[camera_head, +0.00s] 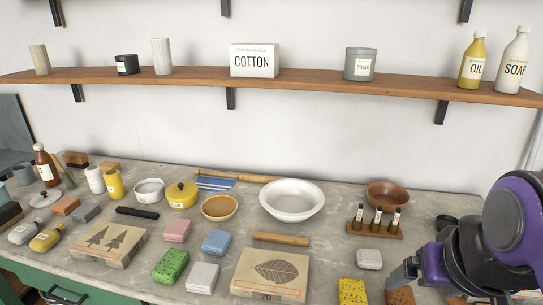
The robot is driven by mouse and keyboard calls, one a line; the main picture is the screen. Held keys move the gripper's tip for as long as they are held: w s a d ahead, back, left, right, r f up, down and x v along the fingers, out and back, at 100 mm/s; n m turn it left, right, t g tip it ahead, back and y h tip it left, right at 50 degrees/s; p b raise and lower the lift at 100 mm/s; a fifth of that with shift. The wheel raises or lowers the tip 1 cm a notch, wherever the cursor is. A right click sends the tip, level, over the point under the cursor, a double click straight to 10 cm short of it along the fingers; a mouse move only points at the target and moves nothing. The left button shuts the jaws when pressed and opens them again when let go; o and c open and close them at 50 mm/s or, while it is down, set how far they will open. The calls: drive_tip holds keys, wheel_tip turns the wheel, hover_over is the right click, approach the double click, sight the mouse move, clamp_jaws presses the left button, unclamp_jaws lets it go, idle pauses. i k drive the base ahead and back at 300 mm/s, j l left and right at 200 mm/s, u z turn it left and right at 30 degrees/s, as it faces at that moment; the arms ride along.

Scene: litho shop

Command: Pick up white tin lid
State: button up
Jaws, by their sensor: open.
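A round, pale lid with a small dark knob (45,198) lies on the workbench (330,222) at the far left and looks like the white tin lid. An open white tin (149,190) with no lid on it stands to its right. A yellow tin (181,195) beside that has its own yellow lid on. My gripper (408,281) is at the lower right, far across the bench from the pale lid. It is open, and I see nothing held in it. Part of it is cut off or hidden by my arm.
Printing blocks, sponges, bowls and a rolling pin (281,238) crowd the bench between. A wooden shelf (300,76) runs along the wall above.

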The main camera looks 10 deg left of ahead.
sight(45, 199)
drive_tip(key=k+j+u, duration=0.1)
drive_tip(key=j+u, duration=0.15)
drive_tip(key=j, duration=0.2)
drive_tip(key=k+j+u, duration=0.1)
drive_tip(key=u, duration=0.4)
drive_tip(key=j+u, duration=0.15)
drive_tip(key=u, duration=0.3)
drive_tip(key=l+u, duration=0.2)
drive_tip(key=u, duration=0.2)
drive_tip(key=k+l+u, duration=0.15)
drive_tip(key=u, duration=0.25)
drive_tip(key=k, duration=0.45)
drive_tip(key=k+z, duration=0.1)
drive_tip(key=z, duration=0.4)
drive_tip(key=k+z, duration=0.1)
drive_tip(key=z, duration=0.35)
drive_tip(key=i+j+z, duration=0.1)
drive_tip(key=z, duration=0.25)
drive_tip(key=j+z, duration=0.3)
drive_tip(key=i+j, duration=0.1)
drive_tip(key=j, duration=0.3)
drive_tip(key=i+j, duration=0.1)
drive_tip(key=j, duration=0.3)
